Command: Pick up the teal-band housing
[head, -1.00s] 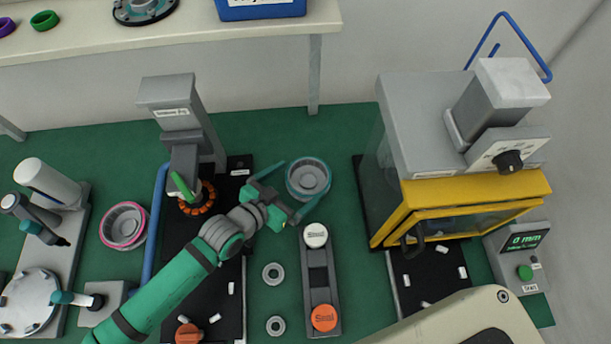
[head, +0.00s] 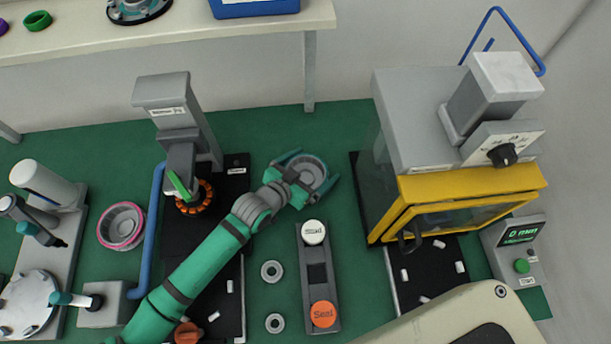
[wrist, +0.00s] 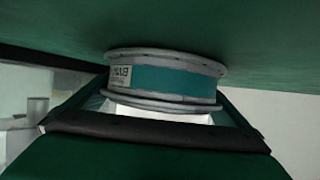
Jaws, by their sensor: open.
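The teal-band housing (head: 312,172) is a grey round part on the green mat, right of the black press base. In the wrist view the housing (wrist: 165,80) shows its teal band and a white label between two grey rims. My gripper (head: 311,187) is open, with one finger on each side of the housing. The part of the housing nearest my wrist is covered by the gripper body in the head view. I cannot tell whether the fingers touch the housing.
A pink-band housing (head: 122,226) lies at left. A strip with white and orange buttons (head: 317,274) lies just in front, beside two grey rings (head: 271,271). A yellow-framed machine (head: 458,205) stands at right and an orange-ringed press (head: 183,130) at left. A shelf (head: 165,40) runs behind.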

